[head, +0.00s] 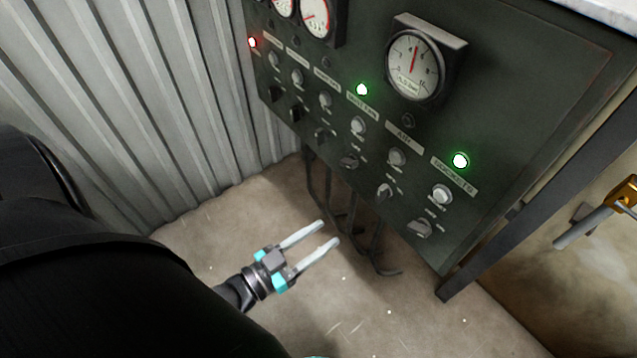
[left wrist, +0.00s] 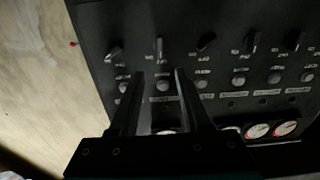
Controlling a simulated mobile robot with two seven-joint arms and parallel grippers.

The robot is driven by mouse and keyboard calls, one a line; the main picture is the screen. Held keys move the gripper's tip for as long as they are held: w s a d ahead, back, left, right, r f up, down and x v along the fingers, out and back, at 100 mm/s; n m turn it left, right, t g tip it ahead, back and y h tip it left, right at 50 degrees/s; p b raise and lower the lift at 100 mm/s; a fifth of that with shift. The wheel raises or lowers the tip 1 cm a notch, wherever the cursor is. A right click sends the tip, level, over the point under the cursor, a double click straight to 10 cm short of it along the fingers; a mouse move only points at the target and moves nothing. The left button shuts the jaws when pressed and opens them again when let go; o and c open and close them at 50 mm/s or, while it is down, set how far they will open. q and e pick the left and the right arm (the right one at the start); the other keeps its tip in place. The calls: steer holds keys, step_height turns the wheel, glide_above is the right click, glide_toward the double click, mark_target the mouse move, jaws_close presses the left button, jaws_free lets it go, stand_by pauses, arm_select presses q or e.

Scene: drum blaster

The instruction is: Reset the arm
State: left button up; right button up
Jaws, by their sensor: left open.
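My left gripper (head: 328,232) is open and empty, its two pale fingers pointing up and right in the head view. It appears in front of the lower part of a dark control panel (head: 420,130), near hanging cables, with no contact visible. In the left wrist view the two dark fingers (left wrist: 159,74) stand apart against the panel (left wrist: 215,50), with a knob (left wrist: 163,85) showing between them.
The panel has knobs, switches, a large gauge (head: 413,66), a red light (head: 252,42) and two green lights, one at the right (head: 460,160). Cables (head: 350,215) hang below it. A corrugated wall (head: 150,90) stands left. A yellow-and-grey fitting (head: 583,228) is at right. Floor (head: 390,310) is clear in front.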

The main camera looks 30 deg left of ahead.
stand_by(0.3)
arm_select(q)
steer(key=s+a+f+g+y, duration=0.2)
steer(key=s+f+g, duration=0.1)
steer(key=f, duration=0.7)
steer(key=s+a+f+g+y, duration=0.1)
steer(key=s+f+g+y, duration=0.2)
steer(key=f, duration=0.7)
steer(key=s+d+f+g, duration=0.1)
steer(key=s+f+g, duration=0.4)
steer(key=s, duration=0.5)
steer(key=s+d+f+n+g+y, duration=0.1)
steer(key=s+f+g, duration=0.4)
steer(key=s+f, duration=0.2)
steer(key=s, duration=0.2)
steer(key=shift+s+f, duration=0.3)
steer(key=shift+s, duration=0.1)
